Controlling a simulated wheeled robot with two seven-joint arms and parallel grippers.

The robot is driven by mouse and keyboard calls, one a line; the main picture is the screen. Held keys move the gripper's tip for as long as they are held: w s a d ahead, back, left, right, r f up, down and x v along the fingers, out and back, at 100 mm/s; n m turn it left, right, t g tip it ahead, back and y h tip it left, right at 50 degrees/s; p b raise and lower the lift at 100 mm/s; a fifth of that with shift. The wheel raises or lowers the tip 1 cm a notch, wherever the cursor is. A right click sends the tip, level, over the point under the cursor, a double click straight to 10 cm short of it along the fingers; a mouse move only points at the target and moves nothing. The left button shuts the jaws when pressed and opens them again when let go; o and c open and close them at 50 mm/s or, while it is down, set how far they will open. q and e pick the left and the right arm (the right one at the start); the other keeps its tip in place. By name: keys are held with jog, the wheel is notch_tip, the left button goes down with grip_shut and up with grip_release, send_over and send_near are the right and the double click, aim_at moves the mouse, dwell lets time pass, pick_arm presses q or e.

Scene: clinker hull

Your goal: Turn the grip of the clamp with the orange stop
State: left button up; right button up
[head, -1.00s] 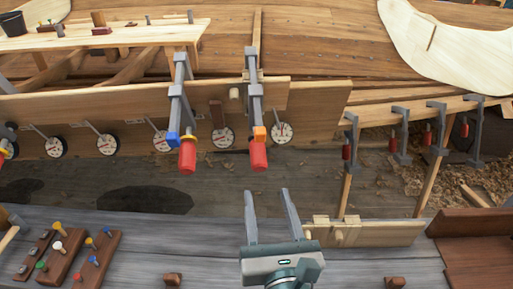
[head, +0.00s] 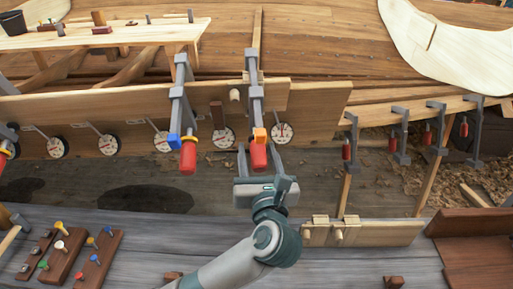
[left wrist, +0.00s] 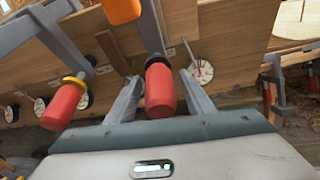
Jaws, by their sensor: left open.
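The clamp with the orange stop (head: 260,135) hangs on the plank edge in the middle of the head view. Its grey bar (head: 255,95) runs up over the plank, and its red grip (head: 259,158) points down towards me. My left gripper (head: 259,157) is open, with one finger on each side of the red grip. In the left wrist view the red grip (left wrist: 160,92) lies between the two spread fingers (left wrist: 158,98), and the orange stop (left wrist: 121,10) shows at the top edge. I cannot tell whether a finger touches the grip. My right gripper is not in view.
A clamp with a blue stop (head: 173,139) and red grip (head: 188,158) hangs just left. Round dials (head: 281,133) line the plank (head: 320,105). Several smaller clamps (head: 400,135) hang at the right. The grey bench (head: 150,245) bears peg blocks (head: 95,260).

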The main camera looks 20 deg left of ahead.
pick_arm(q)
jog(key=shift+x, duration=0.75)
jog(key=c, duration=1)
jog(key=shift+c, duration=0.2)
